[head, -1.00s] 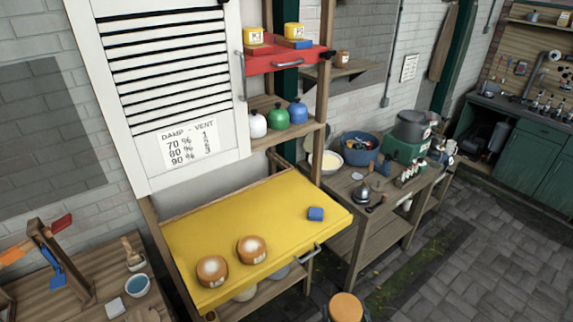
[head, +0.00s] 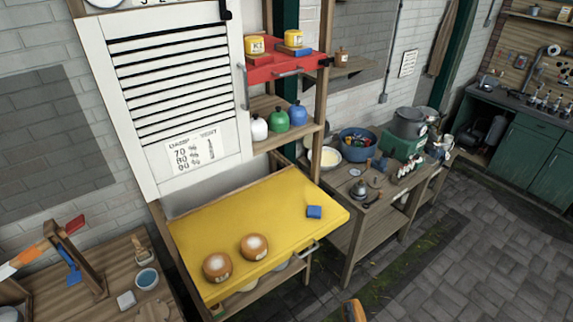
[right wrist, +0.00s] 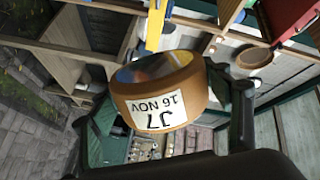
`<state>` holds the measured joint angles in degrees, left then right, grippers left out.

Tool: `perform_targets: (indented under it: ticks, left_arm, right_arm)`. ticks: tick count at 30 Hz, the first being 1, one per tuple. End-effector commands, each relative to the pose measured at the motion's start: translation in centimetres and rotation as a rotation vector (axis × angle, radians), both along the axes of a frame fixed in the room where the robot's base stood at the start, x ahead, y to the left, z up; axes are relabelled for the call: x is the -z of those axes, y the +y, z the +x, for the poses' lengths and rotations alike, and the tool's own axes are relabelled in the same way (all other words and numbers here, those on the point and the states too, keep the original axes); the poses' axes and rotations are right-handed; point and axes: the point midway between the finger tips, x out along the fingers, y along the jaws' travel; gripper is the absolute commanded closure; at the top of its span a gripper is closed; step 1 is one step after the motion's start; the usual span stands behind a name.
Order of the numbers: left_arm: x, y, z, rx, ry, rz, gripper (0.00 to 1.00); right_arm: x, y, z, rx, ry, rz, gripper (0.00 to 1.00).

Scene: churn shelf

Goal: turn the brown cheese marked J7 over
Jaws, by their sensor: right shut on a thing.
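The brown cheese marked J7 (right wrist: 160,103) is held in my right gripper (right wrist: 165,98), with a finger on either side in the right wrist view. Its white label reads J7, 16 NOV and appears upside down in that view. In the head view only an orange-brown part of the cheese (head: 356,311) shows at the bottom edge, clear of the yellow shelf. The rest of it and most of the gripper are cut off there. My left gripper is not in view.
A crowded wooden bench (head: 345,238) stands at right.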

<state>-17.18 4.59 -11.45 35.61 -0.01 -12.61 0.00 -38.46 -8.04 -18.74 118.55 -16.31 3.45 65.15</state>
Motion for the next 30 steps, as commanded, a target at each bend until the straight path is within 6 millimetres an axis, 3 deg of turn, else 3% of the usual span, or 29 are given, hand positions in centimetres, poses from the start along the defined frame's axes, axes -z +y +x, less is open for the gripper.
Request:
perform_targets:
  ticks: [1, 6, 16, 23, 30]
  left_arm:
    - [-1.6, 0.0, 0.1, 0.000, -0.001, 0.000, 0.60]
    - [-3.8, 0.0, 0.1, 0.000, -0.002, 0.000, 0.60]
    - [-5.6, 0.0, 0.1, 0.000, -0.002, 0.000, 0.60]
    - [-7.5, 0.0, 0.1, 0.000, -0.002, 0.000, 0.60]
    - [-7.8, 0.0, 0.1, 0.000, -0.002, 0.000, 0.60]
  right_arm:
    - [-1.7, 0.2, 0.8, 0.014, -0.019, 0.096, 0.56]
    - [-1.7, 0.1, 1.0, 0.017, -0.013, 0.354, 0.56]
    - [-1.3, 0.0, 0.8, 0.018, 0.001, 0.629, 0.56]
    - [-1.2, 0.0, 0.7, 0.018, 0.018, 1.034, 0.56]
    - [-0.9, 0.0, 0.7, 0.021, 0.036, 1.483, 0.56]
